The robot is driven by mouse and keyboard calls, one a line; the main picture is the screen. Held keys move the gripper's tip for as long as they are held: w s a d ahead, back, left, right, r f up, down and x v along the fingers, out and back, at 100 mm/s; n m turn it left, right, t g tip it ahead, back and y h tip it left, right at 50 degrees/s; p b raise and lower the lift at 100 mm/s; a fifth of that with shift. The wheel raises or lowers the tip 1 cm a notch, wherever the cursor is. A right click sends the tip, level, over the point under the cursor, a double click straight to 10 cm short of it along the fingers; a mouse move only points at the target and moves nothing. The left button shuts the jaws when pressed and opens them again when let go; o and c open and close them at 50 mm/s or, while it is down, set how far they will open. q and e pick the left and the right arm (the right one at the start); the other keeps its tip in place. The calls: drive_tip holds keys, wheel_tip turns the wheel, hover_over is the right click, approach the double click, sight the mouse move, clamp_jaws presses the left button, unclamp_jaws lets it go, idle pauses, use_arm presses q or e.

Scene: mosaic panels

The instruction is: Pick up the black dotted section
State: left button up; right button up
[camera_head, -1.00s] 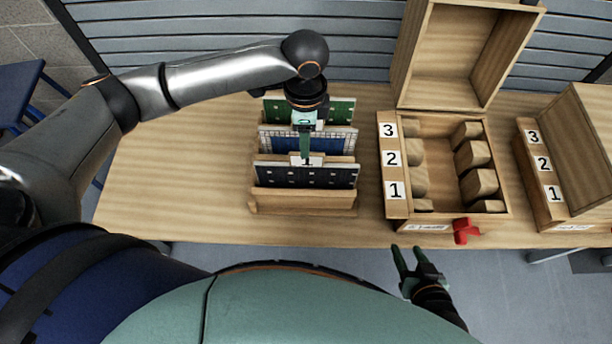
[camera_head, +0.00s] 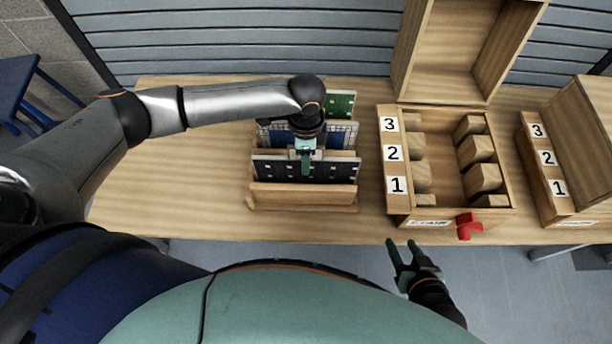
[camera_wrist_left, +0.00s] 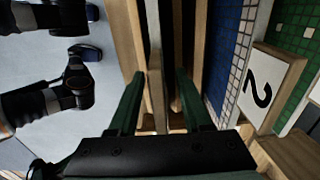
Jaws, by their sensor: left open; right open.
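The black dotted section (camera_head: 335,171) is a dark panel with light dots. It stands upright in the front slot of a wooden rack (camera_head: 300,196). My left gripper (camera_head: 306,172) is open and points down at the middle of this panel's top edge. In the left wrist view, its two green fingers (camera_wrist_left: 158,100) stand on either side of a thin upright panel edge (camera_wrist_left: 154,60). Whether they touch it I cannot tell. My right gripper (camera_head: 404,246) is open and empty in front of the table edge.
Behind the black panel stand a blue panel with a tiled border (camera_head: 345,135) and a green panel (camera_head: 341,104). To the right is an open wooden box (camera_head: 396,170) numbered 1 to 3, with a red clasp (camera_head: 469,226). A second numbered box (camera_head: 546,172) stands farther right.

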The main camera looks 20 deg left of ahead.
use_arm(q)
clamp_jaws()
idle(1.3)
drive_tip(key=shift+r, duration=0.1)
